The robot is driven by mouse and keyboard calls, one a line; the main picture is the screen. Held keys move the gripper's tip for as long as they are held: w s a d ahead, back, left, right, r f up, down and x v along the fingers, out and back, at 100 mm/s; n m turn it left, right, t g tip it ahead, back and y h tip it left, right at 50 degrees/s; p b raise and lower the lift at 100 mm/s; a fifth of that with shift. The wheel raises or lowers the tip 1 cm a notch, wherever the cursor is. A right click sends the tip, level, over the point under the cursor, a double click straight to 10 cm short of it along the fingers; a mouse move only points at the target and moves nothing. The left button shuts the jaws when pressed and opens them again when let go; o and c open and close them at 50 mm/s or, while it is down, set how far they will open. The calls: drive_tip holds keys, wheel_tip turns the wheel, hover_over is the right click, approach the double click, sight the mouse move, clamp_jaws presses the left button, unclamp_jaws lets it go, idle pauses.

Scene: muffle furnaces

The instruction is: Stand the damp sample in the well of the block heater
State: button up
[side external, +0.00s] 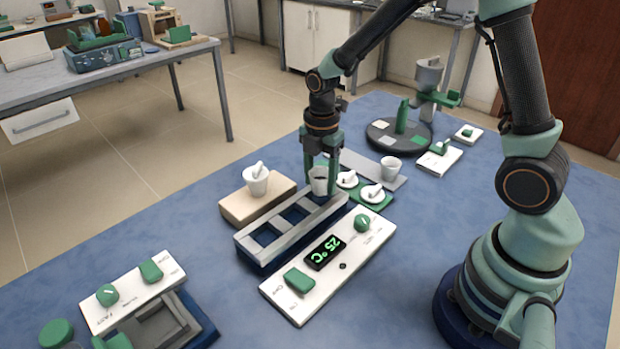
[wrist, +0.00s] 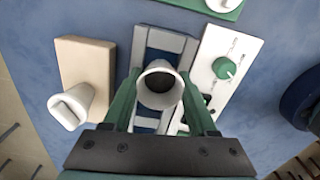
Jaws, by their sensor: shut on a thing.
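My gripper (side external: 321,172) is shut on a white cup (side external: 319,187) with dark contents, which I take as the damp sample. The cup is upright at the far right end of the block heater (side external: 262,256), a long blue and grey block with square wells. I cannot tell whether its base is above the well or inside it. In the wrist view the cup (wrist: 147,97) sits between the fingers (wrist: 160,95), over the block heater (wrist: 177,43). Two wells nearer the left end look empty. The heater's white panel (side external: 300,307) reads 25 °C.
A white cup with a pale piece in it (side external: 256,184) stands on a beige block (side external: 237,206) left of the heater. Another white cup (side external: 391,170) and a green plate with lidded white dishes (side external: 373,193) are behind. A second white control panel (side external: 125,294) lies front left.

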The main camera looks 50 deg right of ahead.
drive_tip(key=shift+f, duration=0.95)
drive_tip(key=o, duration=1.4)
drive_tip(key=shift+c, duration=0.6)
drive_tip(key=shift+o, duration=0.4)
drive_tip(key=shift+w, duration=0.1)
drive_tip(key=shift+o, duration=0.4)
drive_tip(key=shift+r, duration=4)
